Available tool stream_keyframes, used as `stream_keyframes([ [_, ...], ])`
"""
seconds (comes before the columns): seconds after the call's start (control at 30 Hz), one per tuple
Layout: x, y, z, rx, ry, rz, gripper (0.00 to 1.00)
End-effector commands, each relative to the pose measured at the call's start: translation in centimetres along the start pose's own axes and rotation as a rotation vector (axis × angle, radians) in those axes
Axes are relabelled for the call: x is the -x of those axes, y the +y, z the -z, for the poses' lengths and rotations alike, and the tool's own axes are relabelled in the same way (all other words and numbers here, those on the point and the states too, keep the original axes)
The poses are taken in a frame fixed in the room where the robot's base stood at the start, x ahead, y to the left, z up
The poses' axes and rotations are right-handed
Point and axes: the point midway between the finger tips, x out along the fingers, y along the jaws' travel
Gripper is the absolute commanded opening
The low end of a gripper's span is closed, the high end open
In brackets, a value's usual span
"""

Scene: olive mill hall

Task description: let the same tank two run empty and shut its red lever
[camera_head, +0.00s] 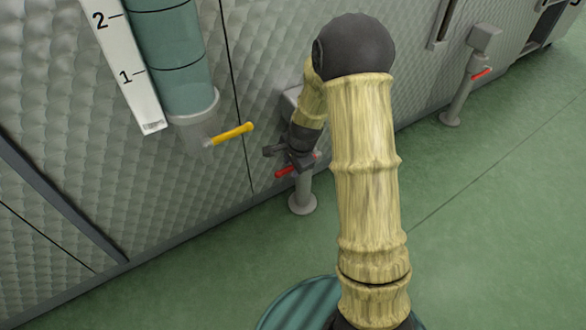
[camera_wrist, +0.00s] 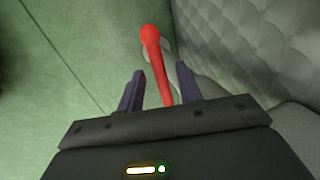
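A red lever (camera_head: 286,171) sits on a grey post valve beside the quilted tank wall, partly hidden by my gripper (camera_head: 290,152). In the wrist view the red lever (camera_wrist: 158,62) runs between the two dark fingers of my gripper (camera_wrist: 158,90), its rounded end beyond their tips. The fingers stand apart, with a gap visible at least on the left of the lever. A sight tube (camera_head: 172,60) with teal contents hangs on the wall at upper left. Its scale (camera_head: 122,60) shows 1 and 2; the tube's top is out of view. No tank number is readable.
A yellow lever (camera_head: 232,133) sticks out below the sight tube. Another post with a red lever (camera_head: 481,73) stands farther right along the wall. A teal round object (camera_head: 290,305) is at the bottom, partly behind my arm. The green floor (camera_head: 500,200) at right is clear.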

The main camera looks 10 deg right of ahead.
Motion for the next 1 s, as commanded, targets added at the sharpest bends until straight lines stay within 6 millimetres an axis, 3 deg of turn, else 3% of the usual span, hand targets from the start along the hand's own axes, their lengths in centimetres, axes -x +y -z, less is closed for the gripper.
stream_keyframes([
  [0.27,-0.16,-0.12,-0.34,0.006,-0.002,0.0,0.35],
  [0.47,-0.12,0.01,0.05,-0.002,0.0,0.0,0.0],
  [1.0,0.27,-0.29,-0.22,-0.004,-0.029,0.0,0.0],
])
